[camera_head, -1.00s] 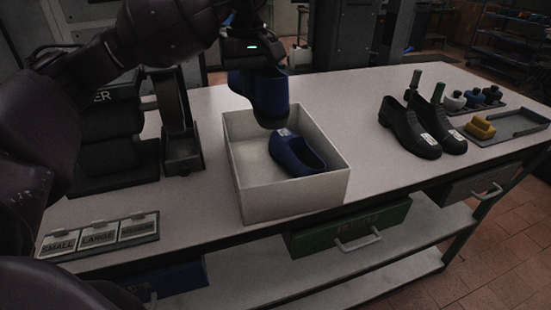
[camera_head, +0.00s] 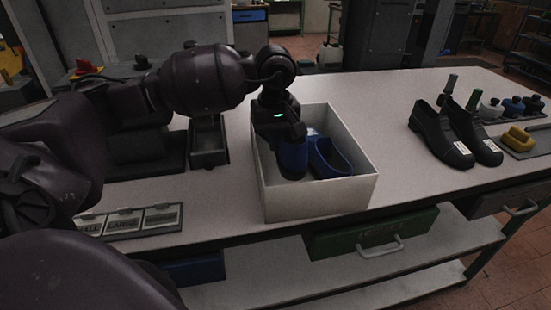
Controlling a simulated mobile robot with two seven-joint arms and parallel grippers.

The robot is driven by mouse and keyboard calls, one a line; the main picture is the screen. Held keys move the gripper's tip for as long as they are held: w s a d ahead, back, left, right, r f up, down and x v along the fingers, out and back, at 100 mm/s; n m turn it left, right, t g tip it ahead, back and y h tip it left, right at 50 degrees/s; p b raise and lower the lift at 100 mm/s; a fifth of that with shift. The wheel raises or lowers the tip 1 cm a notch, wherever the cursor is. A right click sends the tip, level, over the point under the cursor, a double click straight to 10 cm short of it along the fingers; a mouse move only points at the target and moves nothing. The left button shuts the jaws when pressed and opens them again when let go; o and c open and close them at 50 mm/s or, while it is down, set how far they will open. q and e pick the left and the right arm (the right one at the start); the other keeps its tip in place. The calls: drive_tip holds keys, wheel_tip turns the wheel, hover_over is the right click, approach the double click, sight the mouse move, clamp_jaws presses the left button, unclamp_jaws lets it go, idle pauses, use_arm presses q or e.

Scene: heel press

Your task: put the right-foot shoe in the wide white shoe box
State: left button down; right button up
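The wide white shoe box (camera_head: 318,200) stands open on the table. One blue shoe (camera_head: 333,160) lies inside it on the right. My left gripper (camera_head: 282,132) is over the left part of the box and appears shut on a second blue shoe (camera_head: 292,162). That shoe is inside the box walls, beside the first one, with its toe toward the front. The gripper hides its upper part, and I cannot tell whether it touches the box floor. My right gripper is not in view.
A pair of black shoes (camera_head: 440,138) with white labels stands at the right. Beyond them are small bottles (camera_head: 490,108) and a yellow block (camera_head: 516,137) on a tray. Size tags (camera_head: 130,222) lie at the front left. The table between box and black shoes is clear.

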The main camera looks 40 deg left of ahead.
use_arm(q)
drive_tip(key=shift+f, duration=0.7)
wheel_tip(320, 180, down, 3)
drive_tip(key=shift+f, duration=0.5)
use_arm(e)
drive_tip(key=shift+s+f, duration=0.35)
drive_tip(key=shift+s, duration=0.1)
use_arm(q)
drive_tip(key=shift+f, duration=0.25)
drive_tip(key=shift+f+b, duration=0.3)
drive_tip(key=shift+b, duration=0.25)
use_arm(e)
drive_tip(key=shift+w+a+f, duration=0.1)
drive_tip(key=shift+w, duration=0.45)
